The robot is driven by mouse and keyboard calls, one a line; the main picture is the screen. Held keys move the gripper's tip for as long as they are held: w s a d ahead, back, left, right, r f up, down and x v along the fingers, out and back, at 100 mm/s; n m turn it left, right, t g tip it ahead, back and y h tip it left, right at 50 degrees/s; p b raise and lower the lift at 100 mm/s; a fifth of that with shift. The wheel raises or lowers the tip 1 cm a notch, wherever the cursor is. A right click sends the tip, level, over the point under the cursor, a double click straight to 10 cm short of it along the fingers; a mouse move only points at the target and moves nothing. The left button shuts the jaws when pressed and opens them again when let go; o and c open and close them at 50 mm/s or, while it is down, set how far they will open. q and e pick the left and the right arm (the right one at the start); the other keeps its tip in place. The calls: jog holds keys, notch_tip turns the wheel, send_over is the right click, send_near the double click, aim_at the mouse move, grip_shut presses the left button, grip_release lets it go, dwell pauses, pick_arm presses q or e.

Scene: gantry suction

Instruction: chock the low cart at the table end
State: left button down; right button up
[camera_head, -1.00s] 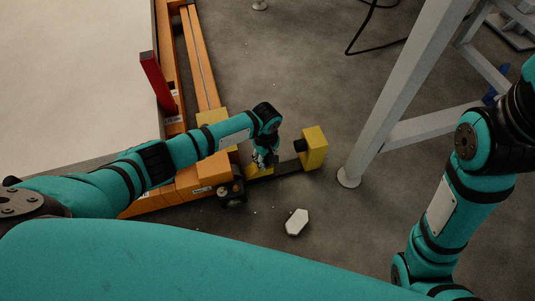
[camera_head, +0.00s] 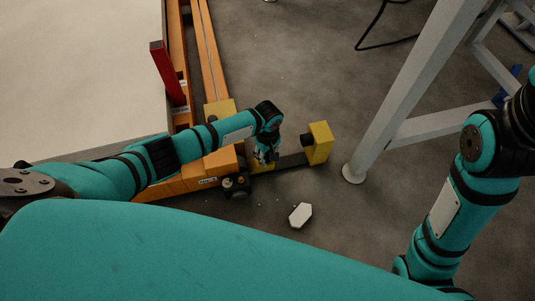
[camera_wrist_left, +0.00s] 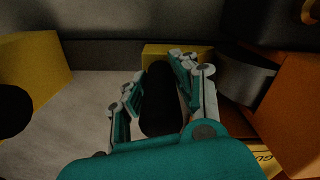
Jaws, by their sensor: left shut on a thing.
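The low orange cart (camera_head: 212,168) stands at the end of the pale table (camera_head: 75,70), with a dark wheel (camera_head: 237,186) at its near corner. My left gripper (camera_head: 265,157) is low beside the cart's end, between it and a yellow block (camera_head: 320,143) with a black round knob. In the left wrist view, the left gripper (camera_wrist_left: 158,95) is shut on a dark rounded piece (camera_wrist_left: 160,105). A yellow part (camera_wrist_left: 170,52) shows just behind that piece. Whether the piece touches the floor or the cart I cannot tell. My right gripper is out of view.
A dark bar (camera_head: 291,161) runs low from the cart side to the yellow block. A white six-sided piece (camera_head: 301,215) lies on open floor. A grey frame leg (camera_head: 400,90) stands at the right. A red post (camera_head: 166,72) rises at the table edge.

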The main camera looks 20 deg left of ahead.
pick_arm(q)
jog(key=shift+f, duration=0.1)
jog(key=c, duration=0.9)
grip_release()
jog(key=shift+c, duration=0.2)
